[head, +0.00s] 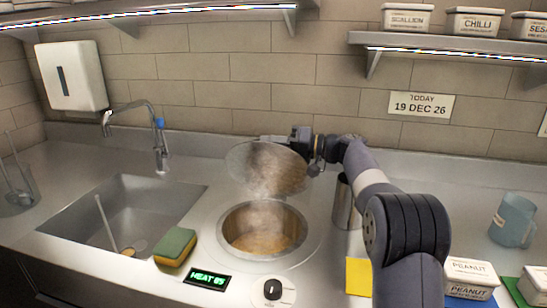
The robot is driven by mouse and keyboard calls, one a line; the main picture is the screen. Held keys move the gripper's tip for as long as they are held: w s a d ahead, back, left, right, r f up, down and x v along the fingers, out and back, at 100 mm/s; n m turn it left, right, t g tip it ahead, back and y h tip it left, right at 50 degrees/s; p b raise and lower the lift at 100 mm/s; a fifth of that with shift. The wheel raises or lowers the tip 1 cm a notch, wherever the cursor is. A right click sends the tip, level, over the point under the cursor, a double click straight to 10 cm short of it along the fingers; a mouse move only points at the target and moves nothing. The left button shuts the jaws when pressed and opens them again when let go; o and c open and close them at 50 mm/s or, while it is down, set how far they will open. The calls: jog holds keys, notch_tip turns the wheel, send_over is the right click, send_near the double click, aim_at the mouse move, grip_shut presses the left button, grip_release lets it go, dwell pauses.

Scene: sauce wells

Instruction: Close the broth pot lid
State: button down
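The broth pot (264,243) is sunk in the steel counter, uncovered, with brownish broth inside and steam rising. Its round metal lid (262,166) stands raised and tilted above the pot's back edge. My gripper (290,140) is at the upper right edge of the lid, behind or touching it. The fingertips are small and partly hidden, so I cannot tell whether they grip the lid. My arm reaches in from the lower right.
A sink (125,215) with a tap (158,145) is at left, and a green and yellow sponge (175,247) lies near the pot. A metal canister (345,205) stands right of the pot beside my arm. A dial (272,290) and a heat display (208,279) are in front.

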aim_at(269, 163)
jog(key=shift+s+a+f+n+b, duration=0.1)
jog(key=shift+s+f+n+b, duration=0.2)
jog(key=shift+s+b, duration=0.45)
jog(key=shift+s+a+f+n+b, duration=0.15)
jog(key=shift+s+n+b, duration=0.3)
jog(key=shift+b, duration=0.7)
jog(key=shift+s+f+n+b, duration=0.3)
jog(key=shift+s+b, duration=0.2)
jog(key=shift+b, duration=0.45)
jog(key=shift+r, duration=0.1)
jog(key=c, duration=1.5)
grip_release()
jog(key=shift+r, duration=0.1)
jog(key=shift+o, duration=0.2)
jog(key=shift+r, duration=0.1)
notch_tip(269, 163, up, 10)
jog(key=p, duration=0.3)
jog(key=shift+c, duration=0.2)
